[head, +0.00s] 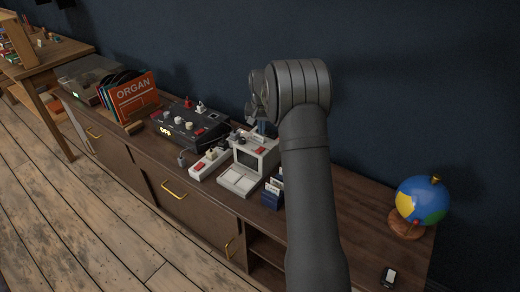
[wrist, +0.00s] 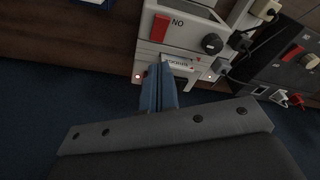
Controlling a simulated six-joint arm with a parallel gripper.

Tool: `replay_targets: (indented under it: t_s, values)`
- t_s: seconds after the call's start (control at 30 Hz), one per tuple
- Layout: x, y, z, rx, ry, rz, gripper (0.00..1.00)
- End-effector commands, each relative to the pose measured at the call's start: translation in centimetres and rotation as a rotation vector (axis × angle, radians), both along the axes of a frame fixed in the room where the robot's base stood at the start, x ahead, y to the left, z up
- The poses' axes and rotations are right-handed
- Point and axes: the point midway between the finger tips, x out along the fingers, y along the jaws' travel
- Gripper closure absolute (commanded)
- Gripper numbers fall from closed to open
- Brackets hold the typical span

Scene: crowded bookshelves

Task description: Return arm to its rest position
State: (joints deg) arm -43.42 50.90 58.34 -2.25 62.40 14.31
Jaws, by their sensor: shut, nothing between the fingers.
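My gripper (head: 262,128) hangs at the end of my raised arm, above and behind the small beige computer-like device (head: 248,163) on the cabinet. In the wrist view its blue fingers (wrist: 158,72) are shut together with nothing between them. They point toward a pale device (wrist: 185,32) with a red button and the word "NO". A small printed card (wrist: 178,64) shows at its slot beside the fingertips. I cannot tell from these views whether the fingers touch the device. My arm hides part of the cabinet top in the head view.
The wooden cabinet (head: 345,209) runs along a dark wall. A black console (head: 190,122), a white switch box (head: 209,162), "ORGAN" records (head: 134,94) and blue card holder (head: 271,195) crowd its top. A globe (head: 421,201) stands at right. Open air surrounds my raised arm.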

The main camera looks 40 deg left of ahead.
Motion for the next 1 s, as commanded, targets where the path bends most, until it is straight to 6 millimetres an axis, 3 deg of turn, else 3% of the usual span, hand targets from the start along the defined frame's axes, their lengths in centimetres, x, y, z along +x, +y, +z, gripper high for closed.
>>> replay_targets:
  t_s: [0.37, 0.8, 1.0]
  values:
    - [0.0, 0.0, -0.4, -0.001, 0.002, 0.000, 1.00]
    - [0.0, 0.0, -6.1, -0.002, 0.002, 0.000, 1.00]
    - [0.0, 0.0, -6.9, 0.000, 0.000, 0.000, 1.00]
